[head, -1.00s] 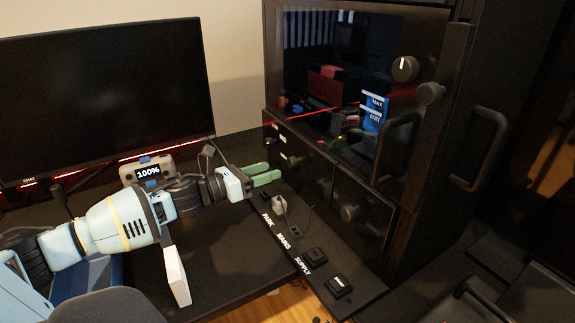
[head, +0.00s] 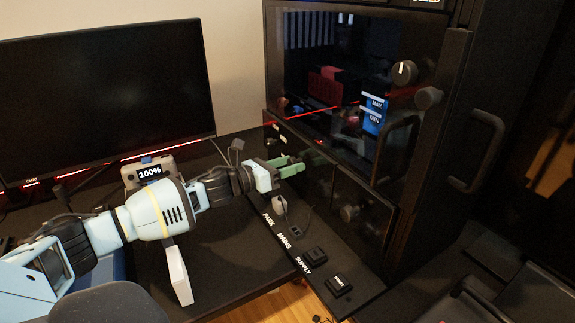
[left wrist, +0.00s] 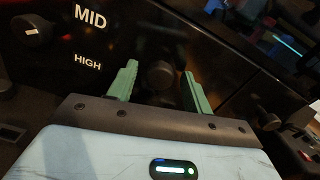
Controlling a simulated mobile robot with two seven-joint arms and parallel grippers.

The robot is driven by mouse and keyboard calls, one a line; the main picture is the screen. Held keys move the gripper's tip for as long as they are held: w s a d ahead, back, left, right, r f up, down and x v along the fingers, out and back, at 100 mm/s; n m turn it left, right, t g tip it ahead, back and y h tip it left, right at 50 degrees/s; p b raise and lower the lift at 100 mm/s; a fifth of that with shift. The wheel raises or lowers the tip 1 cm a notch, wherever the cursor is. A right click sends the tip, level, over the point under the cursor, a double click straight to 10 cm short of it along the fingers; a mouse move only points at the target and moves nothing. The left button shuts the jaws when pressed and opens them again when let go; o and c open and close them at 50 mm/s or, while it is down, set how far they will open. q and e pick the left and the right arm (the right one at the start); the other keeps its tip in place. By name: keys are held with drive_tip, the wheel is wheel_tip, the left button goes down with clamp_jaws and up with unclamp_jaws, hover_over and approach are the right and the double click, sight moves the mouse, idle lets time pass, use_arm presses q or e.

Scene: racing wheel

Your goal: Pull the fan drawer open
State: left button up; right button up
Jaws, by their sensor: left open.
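The black cabinet has a low front panel (head: 322,178), which looks like the drawer front. In the left wrist view this panel (left wrist: 130,40) carries the words MID and HIGH, a dark knob (left wrist: 38,30) with a pale mark at the left, and a round dark knob (left wrist: 160,75) in the middle. No fan label is readable. My left gripper (head: 290,166) is open with its green fingers toward the panel. In the left wrist view the fingers (left wrist: 160,90) stand on either side of the middle knob, apart from it. My right gripper is out of view.
A black strip (head: 300,240) marked PARK, MAINS and SUPPLY, with plugs and switches, lies below the panel. Another round knob (head: 349,213) sits on the panel to the right. A handle (head: 395,150) juts from the glass door above. A monitor (head: 100,95) stands at the left.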

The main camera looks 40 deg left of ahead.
use_arm(q)
clamp_jaws()
drive_tip(key=shift+s+a, duration=0.1)
drive_tip(key=shift+s, duration=0.05)
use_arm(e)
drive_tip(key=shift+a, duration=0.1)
